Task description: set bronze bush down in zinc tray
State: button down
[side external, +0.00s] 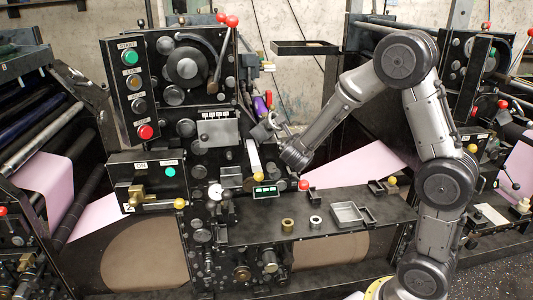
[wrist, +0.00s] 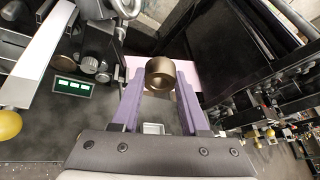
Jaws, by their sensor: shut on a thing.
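My gripper (wrist: 160,80) is shut on the bronze bush (wrist: 160,68), a dark brown ring held between the tips of its two purple fingers in the wrist view. In the side view the hand is up in front of the machine's panel, above the shelf, and the bush is hard to make out there. The zinc tray (side external: 348,214), a shallow grey square box, lies on the shelf, lower and to the right of the hand. In the wrist view part of a pale grey rim, likely the tray (wrist: 153,128), shows between the fingers.
On the dark shelf (side external: 260,228) stand a brass-coloured ring (side external: 287,225) and a silvery ring (side external: 315,222), left of the tray. Small dark brackets (side external: 380,187) lie behind and right. Knobs, levers and a green display (side external: 265,191) crowd the machine's front.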

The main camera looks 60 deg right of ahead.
jog(key=s+d+f+m+g+h, duration=0.1)
jog(key=s+d+f+m+g, duration=0.1)
jog(key=s+d+m+g, duration=0.9)
jog(key=shift+s+a+f+n+t, duration=0.3)
jog(key=shift+f+n, duration=0.3)
jog(key=shift+f, duration=3.3)
jog(key=shift+s+a+f+n+t, duration=0.15)
jog(key=shift+f+n+t, duration=0.35)
jog(key=shift+f, duration=3.35)
jog(key=shift+s+a+f+n+t, duration=0.25)
jog(key=shift+f+n, duration=0.45)
jog(key=shift+f, duration=3.2)
jog(key=shift+f, duration=0.8)
jog(key=shift+c, duration=2.2)
grip_release()
jog(key=shift+o, duration=0.5)
jog(key=shift+f, duration=0.1)
jog(key=shift+a, duration=0.1)
